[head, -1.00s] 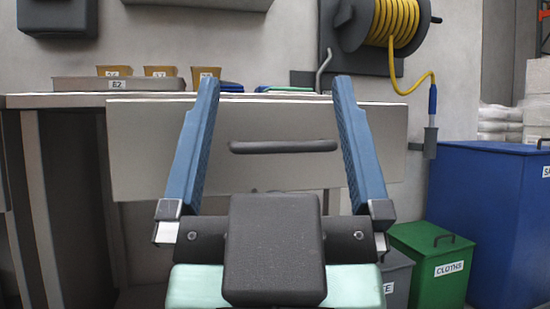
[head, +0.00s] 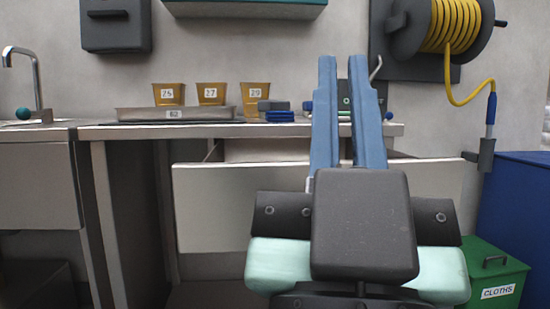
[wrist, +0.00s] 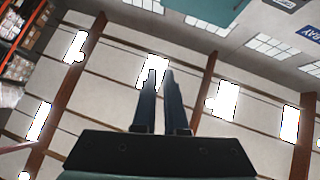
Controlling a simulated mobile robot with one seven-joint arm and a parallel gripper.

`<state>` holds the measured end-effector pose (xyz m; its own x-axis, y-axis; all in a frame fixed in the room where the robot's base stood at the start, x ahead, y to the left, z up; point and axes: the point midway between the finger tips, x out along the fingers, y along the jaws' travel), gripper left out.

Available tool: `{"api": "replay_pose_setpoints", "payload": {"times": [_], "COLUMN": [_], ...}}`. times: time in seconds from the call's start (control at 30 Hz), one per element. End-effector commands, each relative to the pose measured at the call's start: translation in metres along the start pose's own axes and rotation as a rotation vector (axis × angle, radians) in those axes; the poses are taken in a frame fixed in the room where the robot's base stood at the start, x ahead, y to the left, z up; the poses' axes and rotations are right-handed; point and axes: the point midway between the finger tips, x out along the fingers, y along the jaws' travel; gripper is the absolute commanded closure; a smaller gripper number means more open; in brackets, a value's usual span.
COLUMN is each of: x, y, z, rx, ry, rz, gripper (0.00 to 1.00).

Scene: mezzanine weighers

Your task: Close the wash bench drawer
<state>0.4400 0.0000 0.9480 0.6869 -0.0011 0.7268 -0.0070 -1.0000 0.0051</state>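A wide pale drawer front (head: 240,210) stands out from below the bench top (head: 150,131). A gap behind its top edge shows the drawer is pulled out. No label marks it as the wash bench drawer. Its handle is not visible; my gripper covers part of the front. My gripper (head: 342,62) has its two blue fingers close together, pointing up in front of the bench, with only a thin gap and nothing between them. In the wrist view, my gripper (wrist: 159,72) points towards the upper walls and windows, and no drawer shows.
A tap (head: 38,85) and a sink unit stand at the left. Numbered yellow pots (head: 168,94), a grey tray (head: 140,114) and blue items (head: 278,114) are on the bench. A yellow hose reel (head: 450,40) hangs upper right. Blue (head: 520,200) and green (head: 497,258) bins stand right.

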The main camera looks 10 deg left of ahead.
Motion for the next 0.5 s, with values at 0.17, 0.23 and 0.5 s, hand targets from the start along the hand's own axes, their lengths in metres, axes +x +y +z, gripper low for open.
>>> {"api": "replay_pose_setpoints", "payload": {"times": [0.17,0.23,0.5], "x": [0.054,0.069,0.127], "y": [0.000,-0.001,-0.010], "z": [-0.050,-0.063,-0.098], "rx": [0.006,0.012,0.082], "ry": [-0.003,-0.006,-0.043], "rz": [-0.002,-0.004,-0.027], "gripper": [1.00,1.00,1.00]}}
